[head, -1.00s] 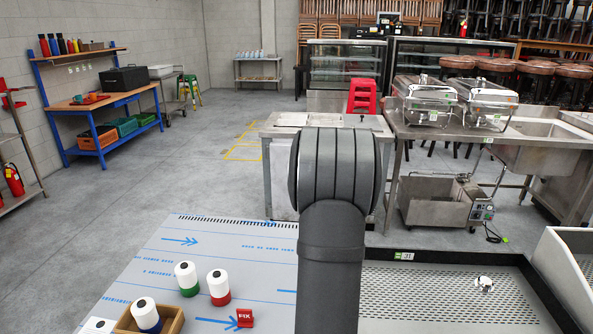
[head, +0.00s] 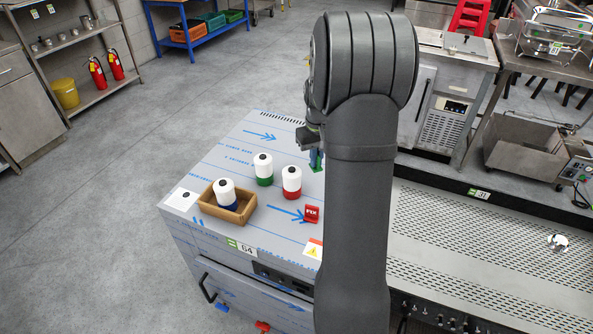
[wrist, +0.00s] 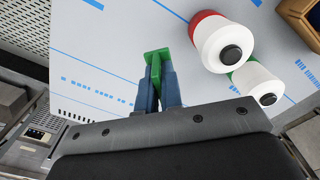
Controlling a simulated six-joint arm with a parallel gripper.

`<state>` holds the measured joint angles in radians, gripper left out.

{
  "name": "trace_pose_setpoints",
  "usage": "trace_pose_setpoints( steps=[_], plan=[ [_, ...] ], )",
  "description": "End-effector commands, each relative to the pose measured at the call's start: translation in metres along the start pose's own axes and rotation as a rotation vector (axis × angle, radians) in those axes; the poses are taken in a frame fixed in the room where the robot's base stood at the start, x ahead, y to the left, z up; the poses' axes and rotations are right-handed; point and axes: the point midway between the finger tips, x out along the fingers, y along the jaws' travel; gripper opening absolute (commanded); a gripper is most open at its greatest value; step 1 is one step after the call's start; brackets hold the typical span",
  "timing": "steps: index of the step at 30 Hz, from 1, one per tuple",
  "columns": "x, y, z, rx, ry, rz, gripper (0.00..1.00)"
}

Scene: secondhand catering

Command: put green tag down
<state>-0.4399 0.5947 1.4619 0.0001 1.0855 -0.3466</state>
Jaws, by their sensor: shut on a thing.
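My gripper (wrist: 156,80) is shut on the green tag (wrist: 156,55), which sticks out past the bluish fingertips in the wrist view. In the head view the gripper (head: 316,158) is over the far right part of the film-covered worktop (head: 235,150), partly hidden by my arm. I cannot tell whether the tag touches the worktop. A red tag (head: 311,213) marked FIX lies on the worktop, nearer the front.
A white roll with a green base (head: 264,170) and one with a red base (head: 291,182) stand left of the gripper. A wooden tray (head: 240,215) holds a blue-based roll (head: 226,193). The worktop's far left part is clear. A perforated metal surface (head: 470,260) lies right.

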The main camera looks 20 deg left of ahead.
Motion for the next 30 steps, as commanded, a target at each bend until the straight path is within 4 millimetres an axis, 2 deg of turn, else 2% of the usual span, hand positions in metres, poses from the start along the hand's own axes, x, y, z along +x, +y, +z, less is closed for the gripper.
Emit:
trace_pose_setpoints(
  steps=[3,9,14,21,30],
  plan=[
    [0.017,-0.019,-0.020,-0.003,-0.002,-0.001,0.00],
    [0.032,-0.036,-0.038,0.000,-0.001,0.000,0.00],
    [0.040,-0.038,-0.041,0.002,-0.001,0.000,0.00],
    [0.072,-0.038,-0.041,0.002,-0.001,0.000,0.00],
    [0.074,-0.038,-0.041,0.002,0.001,0.000,0.00]
  ],
)
